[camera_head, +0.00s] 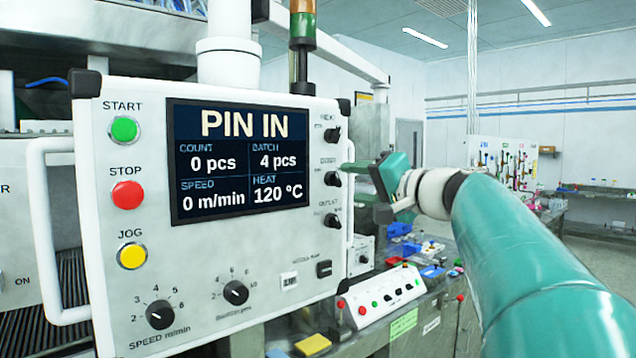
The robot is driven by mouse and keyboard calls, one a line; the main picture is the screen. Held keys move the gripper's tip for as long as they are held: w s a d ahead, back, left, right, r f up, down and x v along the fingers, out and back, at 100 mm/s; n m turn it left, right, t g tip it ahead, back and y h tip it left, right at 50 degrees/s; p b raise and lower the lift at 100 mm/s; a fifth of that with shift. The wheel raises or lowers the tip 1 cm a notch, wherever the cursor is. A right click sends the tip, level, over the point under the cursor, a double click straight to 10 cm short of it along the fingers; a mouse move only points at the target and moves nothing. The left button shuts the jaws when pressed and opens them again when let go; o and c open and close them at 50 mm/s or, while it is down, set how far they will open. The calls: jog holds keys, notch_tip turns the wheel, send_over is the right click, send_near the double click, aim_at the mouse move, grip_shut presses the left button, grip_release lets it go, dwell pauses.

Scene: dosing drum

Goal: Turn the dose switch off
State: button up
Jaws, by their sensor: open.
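A white control panel (225,245) with a display reading PIN IN fills the left and middle. Three small black rotary switches run down its right edge. The middle one (331,179) has a blurred label that seems to read DOSER, so I take it as the dose switch; its exact setting is too small to tell. My gripper (358,172) is just right of this switch, at the panel's edge, open and seen from the side. A green finger points left towards the switch. I cannot tell whether it touches it.
The upper switch (332,134) and lower switch (331,221) sit close above and below. A white handle (350,222) runs along the panel's right edge beside my gripper. A white button box (385,297) stands on the bench below. Open floor lies at the far right.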

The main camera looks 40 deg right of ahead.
jog(key=s, duration=0.9)
jog(key=w+a+f+n+g+y, duration=0.2)
jog(key=w+a+f+g, duration=0.1)
jog(key=a+f, duration=0.6)
jog(key=w+a+f+n+g+y, duration=0.1)
jog(key=w+a+f+n+g, duration=0.2)
jog(key=a+f, duration=0.65)
jog(key=s+a+f+n+g+h, duration=0.1)
jog(key=s+a+f+n+g, duration=0.2)
jog(key=a+f, duration=0.3)
jog(key=s+a+f+n+g+h, duration=0.2)
jog(key=s+a+f, duration=0.3)
jog(key=f, duration=0.9)
jog(key=shift+s+a+f+n+g, duration=0.2)
jog(key=shift+a+n+g, duration=0.5)
jog(key=shift+n, duration=0.1)
